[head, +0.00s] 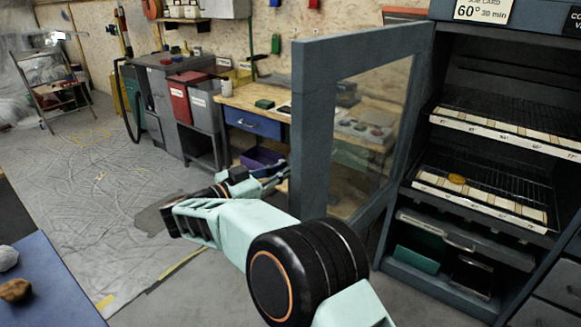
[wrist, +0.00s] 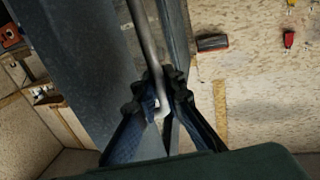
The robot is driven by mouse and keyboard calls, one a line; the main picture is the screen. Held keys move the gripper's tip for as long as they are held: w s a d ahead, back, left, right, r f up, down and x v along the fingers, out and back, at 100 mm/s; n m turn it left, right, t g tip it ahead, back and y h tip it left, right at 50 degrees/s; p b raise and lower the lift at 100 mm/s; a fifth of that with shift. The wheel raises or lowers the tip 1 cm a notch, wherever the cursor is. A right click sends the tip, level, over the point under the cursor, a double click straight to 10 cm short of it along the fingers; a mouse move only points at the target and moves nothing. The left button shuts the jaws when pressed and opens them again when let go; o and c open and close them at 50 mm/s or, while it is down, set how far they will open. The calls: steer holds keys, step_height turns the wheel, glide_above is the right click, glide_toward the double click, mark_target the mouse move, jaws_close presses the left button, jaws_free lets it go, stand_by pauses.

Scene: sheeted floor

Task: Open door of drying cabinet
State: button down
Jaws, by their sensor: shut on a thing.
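The drying cabinet (head: 418,140) stands at the right of the head view. Its grey-framed glass door (head: 308,130) is swung well out from the opening, so the wire shelves inside are in plain view. My gripper (head: 277,178) is at the door's outer edge, its tips partly hidden by the door frame. In the wrist view my gripper (wrist: 160,84) is closed around the pale bar handle (wrist: 143,38), which runs alongside the grey door frame (wrist: 178,32).
A wooden workbench (head: 262,104) with a blue drawer stands behind the door. Red and grey bins (head: 190,100) are further left. A blue table (head: 45,285) with stones is at the lower left. The sheeted floor (head: 95,185) is largely clear.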

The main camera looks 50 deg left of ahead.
steer(key=c, duration=2)
jaws_free()
steer(key=shift+s, duration=0.1)
steer(key=s, duration=1.2)
steer(key=shift+a, duration=0.3)
steer(key=shift+w, duration=0.1)
